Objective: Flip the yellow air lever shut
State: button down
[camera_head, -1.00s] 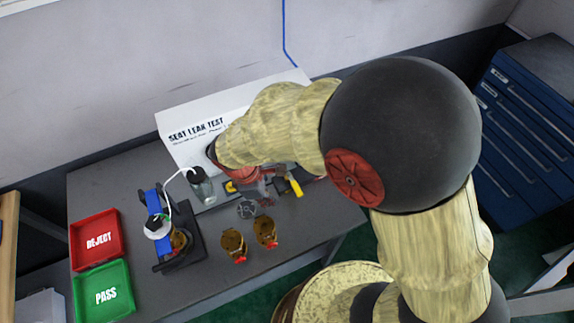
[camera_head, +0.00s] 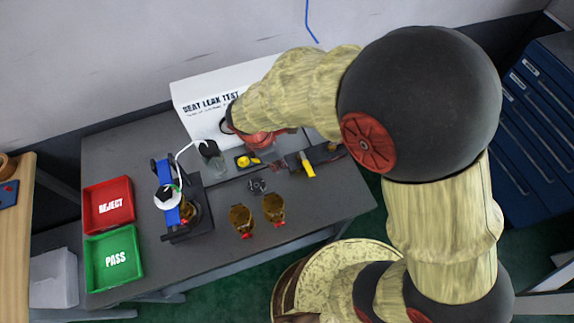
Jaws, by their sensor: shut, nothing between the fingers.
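A long yellow lever-like piece (camera_head: 307,165) stands out from a dark fixture on the bench, pointing toward the front edge. A smaller rounded yellow part (camera_head: 250,161) sits on a dark plate to its left. I cannot tell for certain which is the air lever. My gripper (camera_head: 277,166) is shut and empty, low over the bench between these two yellow parts. My wrist and the red gripper body hide part of the area behind it. Contact with either yellow part cannot be made out.
A white SEAT LEAK TEST panel (camera_head: 205,125) stands behind. A clear jar (camera_head: 216,163) and a blue clamp stand (camera_head: 168,205) are at left, with the red REJECT tray (camera_head: 108,204) and green PASS tray (camera_head: 114,257). Two brass valves (camera_head: 242,219) (camera_head: 274,208) stand in front.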

aim_at(306, 164)
jog(key=b+x, duration=0.2)
jog(key=x, duration=0.6)
jog(key=shift+s+d+f, duration=0.1)
jog(key=shift+f, duration=0.1)
jog(key=d, duration=0.2)
jog(key=w+d, duration=0.1)
jog(key=shift+f+b, duration=0.3)
jog(key=shift+w+d, duration=0.1)
jog(key=shift+d, duration=0.3)
jog(key=shift+d+r, duration=0.1)
